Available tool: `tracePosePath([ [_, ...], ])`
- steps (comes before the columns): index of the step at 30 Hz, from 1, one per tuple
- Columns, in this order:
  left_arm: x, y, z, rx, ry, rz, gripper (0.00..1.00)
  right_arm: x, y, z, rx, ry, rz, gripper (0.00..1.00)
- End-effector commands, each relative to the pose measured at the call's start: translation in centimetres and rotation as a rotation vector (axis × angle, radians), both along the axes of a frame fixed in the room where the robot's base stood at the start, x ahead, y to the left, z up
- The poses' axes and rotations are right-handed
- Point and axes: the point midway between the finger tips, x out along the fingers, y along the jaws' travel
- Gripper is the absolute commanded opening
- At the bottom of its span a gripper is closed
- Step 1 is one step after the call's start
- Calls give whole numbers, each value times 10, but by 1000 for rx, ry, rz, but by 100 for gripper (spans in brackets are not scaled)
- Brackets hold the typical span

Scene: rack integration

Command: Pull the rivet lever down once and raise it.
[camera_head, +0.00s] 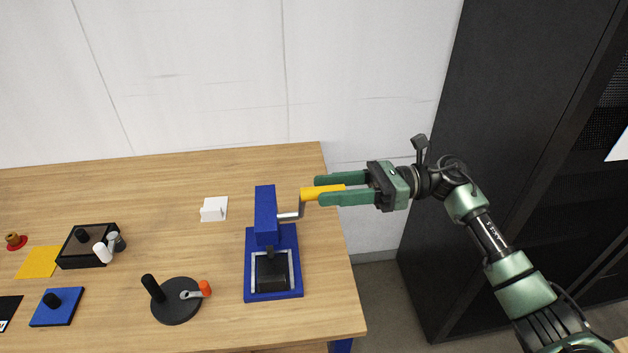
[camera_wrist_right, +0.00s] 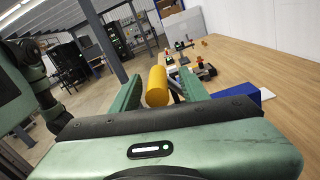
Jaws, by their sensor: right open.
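The rivet press is a blue stand with a blue column (camera_head: 266,216) near the right end of the wooden table. Its lever is a grey crank arm (camera_head: 290,215) with a yellow handle (camera_head: 322,191), pointing right. My right gripper (camera_head: 318,190) comes in from the right with its two green fingers on either side of the yellow handle. It is open; whether a finger touches the handle I cannot tell. In the right wrist view the yellow handle (camera_wrist_right: 157,87) lies between the two fingers. My left gripper is not in view.
A black disc (camera_head: 178,308) with a black peg and an orange-tipped part lies left of the press. A white block (camera_head: 213,210), a dark tray (camera_head: 72,258) and a blue plate (camera_head: 62,310) are farther left. A black rack cabinet (camera_head: 500,150) stands to the right.

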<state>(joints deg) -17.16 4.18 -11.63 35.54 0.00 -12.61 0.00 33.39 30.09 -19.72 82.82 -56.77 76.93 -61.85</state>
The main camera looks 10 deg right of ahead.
Motion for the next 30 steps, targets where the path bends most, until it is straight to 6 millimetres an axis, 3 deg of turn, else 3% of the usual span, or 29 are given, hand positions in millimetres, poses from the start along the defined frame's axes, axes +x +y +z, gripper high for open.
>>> tracePosePath([
  [1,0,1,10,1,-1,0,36,-1,9,6,3,0,3,45],
  [6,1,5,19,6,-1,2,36,0,27,3,1,1,1,45],
  [16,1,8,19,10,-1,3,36,0,32,0,0,0,-1,45],
  [17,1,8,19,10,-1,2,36,0,32,0,0,0,-1,42],
  [21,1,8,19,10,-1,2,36,0,32,0,0,1,-1,3],
  [22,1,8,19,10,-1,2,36,0,32,0,0,1,-1,0],
  [30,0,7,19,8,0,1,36,0,32,0,0,2,0,0],
])
